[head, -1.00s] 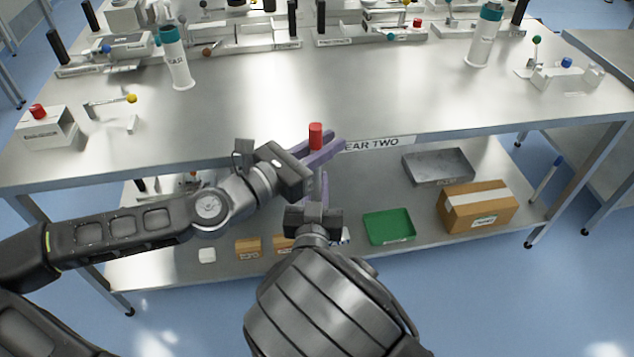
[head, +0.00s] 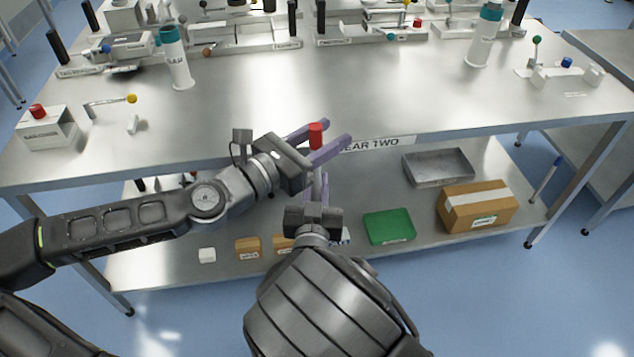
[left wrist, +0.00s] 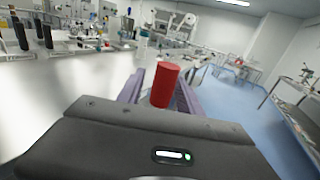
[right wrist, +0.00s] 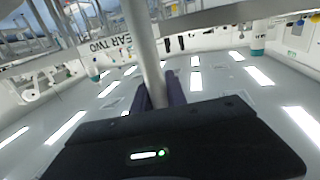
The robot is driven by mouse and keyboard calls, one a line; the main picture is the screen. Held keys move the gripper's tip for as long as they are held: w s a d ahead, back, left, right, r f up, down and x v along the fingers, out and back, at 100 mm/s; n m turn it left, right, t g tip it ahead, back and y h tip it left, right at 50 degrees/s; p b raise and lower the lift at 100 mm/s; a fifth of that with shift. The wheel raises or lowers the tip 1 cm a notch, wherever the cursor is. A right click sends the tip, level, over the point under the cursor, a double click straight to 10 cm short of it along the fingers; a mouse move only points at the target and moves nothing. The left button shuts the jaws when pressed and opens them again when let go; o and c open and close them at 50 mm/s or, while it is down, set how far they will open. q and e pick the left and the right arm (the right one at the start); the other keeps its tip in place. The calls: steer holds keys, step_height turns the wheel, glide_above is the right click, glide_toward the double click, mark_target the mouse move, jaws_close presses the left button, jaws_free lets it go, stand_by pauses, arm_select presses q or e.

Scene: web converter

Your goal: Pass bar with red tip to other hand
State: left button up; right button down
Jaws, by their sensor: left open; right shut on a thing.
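The bar stands upright in front of the table edge, with its red tip (head: 316,134) on top. The red tip also shows in the left wrist view (left wrist: 165,84). The bar's grey shaft (right wrist: 146,45) shows in the right wrist view. My right gripper (head: 318,182) is shut on the bar's shaft, below the red tip. My left gripper (head: 328,139) comes from the left and is open, with its purple fingers on either side of the bar just at the red tip. Whether a finger touches the bar I cannot tell.
The steel table (head: 250,100) is behind the grippers, its front free of objects in the middle. A lower shelf holds a green tray (head: 389,228), a cardboard box (head: 478,206) and a metal tray (head: 437,167). A white box with a red knob (head: 42,130) stands at the left.

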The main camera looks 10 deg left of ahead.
arm_select(q)
step_height(320, 180, up, 8)
steer(key=shift+r, duration=0.15)
stand_by(0.4)
